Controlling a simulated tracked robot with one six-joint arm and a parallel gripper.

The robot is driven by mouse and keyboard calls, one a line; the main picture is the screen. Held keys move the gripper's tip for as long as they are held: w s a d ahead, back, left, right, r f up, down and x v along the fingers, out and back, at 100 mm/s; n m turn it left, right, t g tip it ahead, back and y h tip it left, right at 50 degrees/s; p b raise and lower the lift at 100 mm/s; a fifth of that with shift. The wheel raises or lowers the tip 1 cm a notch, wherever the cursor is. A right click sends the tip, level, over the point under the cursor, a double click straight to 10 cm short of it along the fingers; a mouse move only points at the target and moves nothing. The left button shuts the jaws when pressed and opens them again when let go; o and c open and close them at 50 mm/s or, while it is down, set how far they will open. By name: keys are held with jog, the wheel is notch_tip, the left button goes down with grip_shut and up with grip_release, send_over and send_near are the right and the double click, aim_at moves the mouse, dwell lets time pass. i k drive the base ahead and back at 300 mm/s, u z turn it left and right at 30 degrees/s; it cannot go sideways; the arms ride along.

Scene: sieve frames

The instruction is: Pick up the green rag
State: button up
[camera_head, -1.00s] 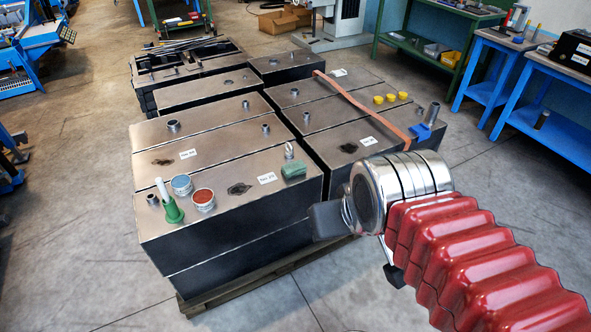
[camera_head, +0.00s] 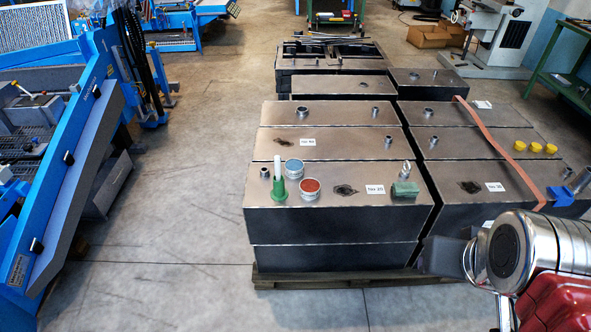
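The green rag (camera_head: 405,189) is a small folded block. It lies on the top of the near dark metal box (camera_head: 335,227), close to that box's right end. My gripper (camera_head: 442,256) is at the lower right, in front of the stacked boxes and to the right of and below the rag in the picture. It is apart from the rag. Only a dark grey part of it shows beside the chrome wrist, so its fingers cannot be made out.
On the same box stand a green bottle with a white tip (camera_head: 279,183), a blue-lidded can (camera_head: 295,168), a red-lidded can (camera_head: 309,189) and a metal fitting (camera_head: 407,170). An orange strap (camera_head: 490,138) crosses the right boxes. A blue machine (camera_head: 75,150) stands left; floor between is clear.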

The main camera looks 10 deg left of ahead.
aim_at(400, 190)
jog(key=u, duration=0.05)
jog(key=i, duration=1.15)
jog(key=u, duration=0.55)
